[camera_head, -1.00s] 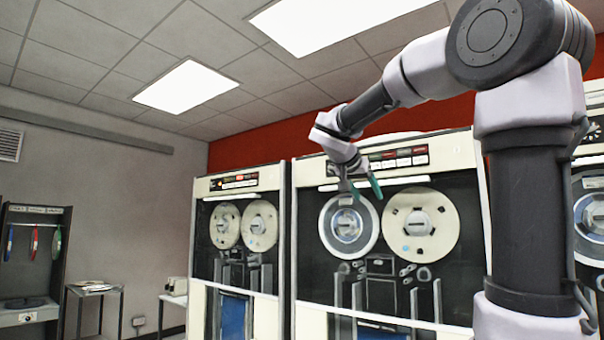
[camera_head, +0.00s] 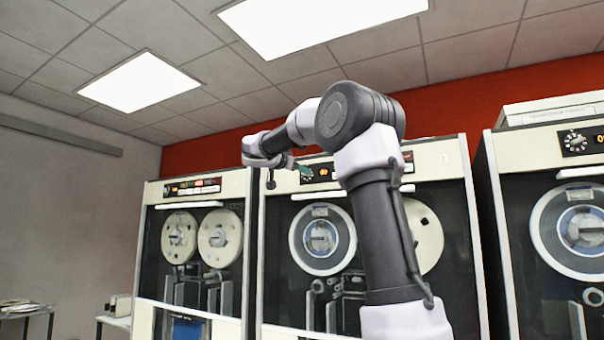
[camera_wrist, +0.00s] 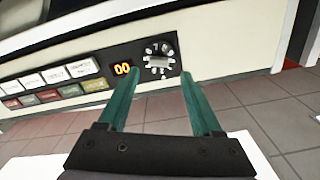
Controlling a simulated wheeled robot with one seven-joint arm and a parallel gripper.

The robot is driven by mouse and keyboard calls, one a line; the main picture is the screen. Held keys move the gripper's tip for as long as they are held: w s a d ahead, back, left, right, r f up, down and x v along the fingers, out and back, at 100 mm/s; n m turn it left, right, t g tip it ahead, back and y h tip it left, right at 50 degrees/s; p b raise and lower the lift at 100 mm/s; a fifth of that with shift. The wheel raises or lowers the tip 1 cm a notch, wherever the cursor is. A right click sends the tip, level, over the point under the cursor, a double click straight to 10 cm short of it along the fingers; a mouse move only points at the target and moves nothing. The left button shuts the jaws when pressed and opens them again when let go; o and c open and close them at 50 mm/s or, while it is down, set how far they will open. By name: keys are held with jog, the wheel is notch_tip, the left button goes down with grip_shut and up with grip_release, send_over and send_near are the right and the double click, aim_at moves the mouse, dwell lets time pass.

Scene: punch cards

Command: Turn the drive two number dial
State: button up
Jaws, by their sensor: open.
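Nothing is between the fingers. In the head view my gripper (camera_head: 300,170) is at the top panel of the middle tape drive (camera_head: 256,280), overlapping the dial there. Contact with the dial cannot be told.
Lit label buttons (camera_wrist: 58,84) line the panel beside the display. Another tape drive (camera_head: 147,235) stands on the left, and one on the right (camera_head: 490,210) has its own dial (camera_head: 573,141). Open tiled floor (camera_wrist: 255,115) shows in the wrist view.

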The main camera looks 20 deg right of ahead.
jog(key=x, duration=0.4)
jog(key=shift+s, duration=0.1)
grip_shut()
